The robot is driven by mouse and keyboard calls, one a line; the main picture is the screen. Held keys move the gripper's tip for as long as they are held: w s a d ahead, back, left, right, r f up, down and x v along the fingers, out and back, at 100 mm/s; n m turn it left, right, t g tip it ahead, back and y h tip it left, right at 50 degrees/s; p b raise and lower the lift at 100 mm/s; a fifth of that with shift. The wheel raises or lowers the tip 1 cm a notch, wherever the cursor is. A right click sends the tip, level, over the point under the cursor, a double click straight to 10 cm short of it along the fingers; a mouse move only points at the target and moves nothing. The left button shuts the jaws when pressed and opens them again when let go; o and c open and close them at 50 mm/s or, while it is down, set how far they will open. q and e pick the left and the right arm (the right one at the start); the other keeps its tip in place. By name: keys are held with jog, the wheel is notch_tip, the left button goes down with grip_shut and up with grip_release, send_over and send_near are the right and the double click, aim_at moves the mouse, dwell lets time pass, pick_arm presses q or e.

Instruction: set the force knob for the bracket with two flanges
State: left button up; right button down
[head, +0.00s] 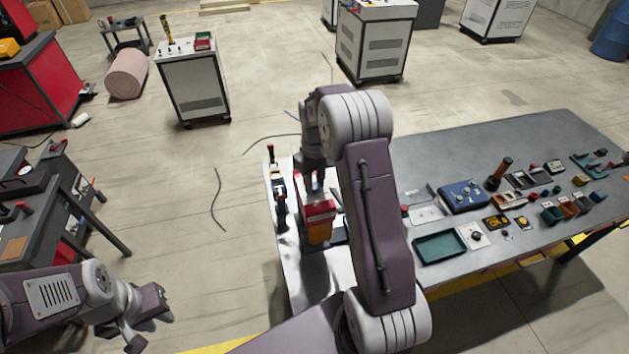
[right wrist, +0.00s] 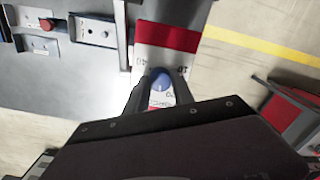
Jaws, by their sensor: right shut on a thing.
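A blue knob (right wrist: 161,79) sits on a white dial face with printed numbers, in the right wrist view. The dial belongs to a unit with a red band (right wrist: 166,37), which shows as a red and orange box (head: 319,222) in the head view. My right gripper (head: 313,178) points down at this unit, its fingers shut on the knob. The numbers are partly hidden, and I cannot read the setting. My left gripper (head: 152,318) is empty, its fingers apart, away from the bench at the lower left. I cannot pick out a two-flange bracket.
A tool with a yellow part (head: 279,188) stands left of the unit. Open floor lies left of the bench.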

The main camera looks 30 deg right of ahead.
aim_at(314, 185)
jog(key=n+p, duration=0.1)
jog(key=n, duration=0.4)
jog(key=shift+w+r+n, duration=0.1)
jog(key=shift+w+n, duration=0.05)
jog(key=shift+n, duration=0.45)
jog(key=c, duration=1.1)
grip_release()
jog(key=shift+r, duration=0.2)
notch_tip(314, 185, up, 9)
jog(key=shift+f+b, duration=0.2)
jog(key=shift+b, duration=0.9)
